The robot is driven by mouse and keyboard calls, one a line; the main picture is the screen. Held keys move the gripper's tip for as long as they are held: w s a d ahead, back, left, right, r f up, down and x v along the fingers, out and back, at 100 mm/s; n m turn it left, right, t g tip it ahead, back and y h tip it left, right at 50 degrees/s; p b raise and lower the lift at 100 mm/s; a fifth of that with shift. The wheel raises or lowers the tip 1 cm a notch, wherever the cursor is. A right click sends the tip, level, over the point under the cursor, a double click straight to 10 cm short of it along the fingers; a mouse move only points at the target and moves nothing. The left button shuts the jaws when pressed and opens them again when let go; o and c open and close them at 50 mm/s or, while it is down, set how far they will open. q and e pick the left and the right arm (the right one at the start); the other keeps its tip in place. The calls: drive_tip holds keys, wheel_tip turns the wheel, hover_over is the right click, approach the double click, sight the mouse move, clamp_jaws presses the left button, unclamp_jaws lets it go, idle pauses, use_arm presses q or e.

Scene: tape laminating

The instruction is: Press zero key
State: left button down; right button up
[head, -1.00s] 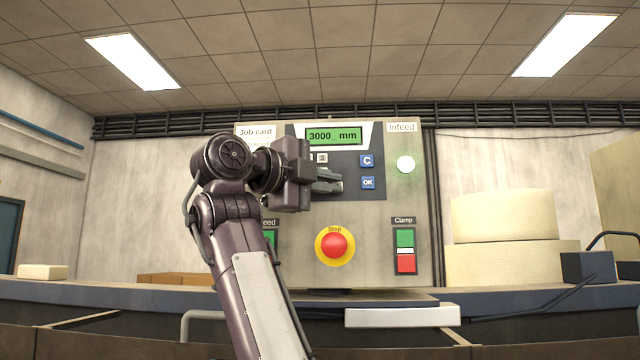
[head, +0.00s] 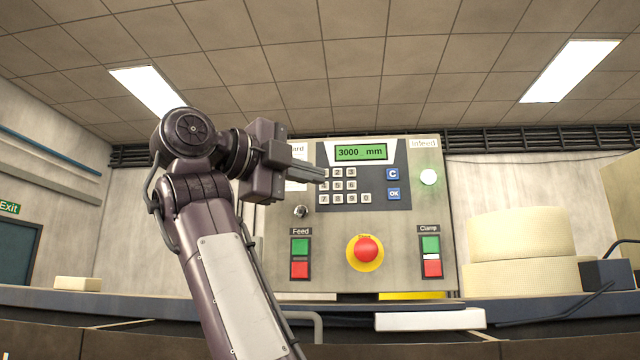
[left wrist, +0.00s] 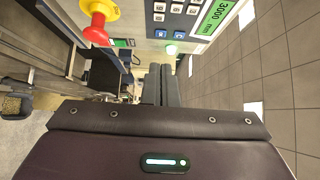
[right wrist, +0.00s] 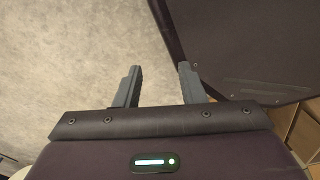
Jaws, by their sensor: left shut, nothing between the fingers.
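The zero key (head: 366,198) is a small pale key at the right end of the keypad's bottom row, unobstructed in the head view. The keypad is on a control panel (head: 400,225), below a green display (head: 361,152) that reads 3000 mm. My left gripper (head: 322,174) is shut and empty. Its tips overlap the keypad's left edge, up and left of the zero key; contact cannot be told. Its two fingers lie together in the left wrist view (left wrist: 160,84). My right gripper (right wrist: 159,82) is open and empty in the right wrist view, away from the panel.
Blue C (head: 393,174) and OK (head: 394,194) keys sit right of the number keys. A red stop button (head: 366,249) is below. Feed (head: 300,258) and Clamp (head: 431,257) buttons flank it. Cream rolls (head: 520,240) stand at the right.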

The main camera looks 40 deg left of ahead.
use_arm(q)
drive_tip(key=shift+w+f, duration=0.1)
drive_tip(key=shift+w, duration=0.2)
use_arm(e)
drive_tip(key=shift+s+f, duration=0.1)
drive_tip(key=shift+s, duration=0.7)
use_arm(q)
drive_tip(key=shift+s, duration=0.1)
use_arm(e)
drive_tip(key=shift+w, duration=0.1)
use_arm(q)
drive_tip(key=p, duration=0.7)
drive_tip(key=shift+s+d+f, duration=0.1)
drive_tip(key=shift+s+d, duration=0.15)
use_arm(e)
wheel_tip(320, 180, up, 7)
drive_tip(key=shift+w, duration=0.3)
use_arm(q)
drive_tip(key=shift+w, duration=0.15)
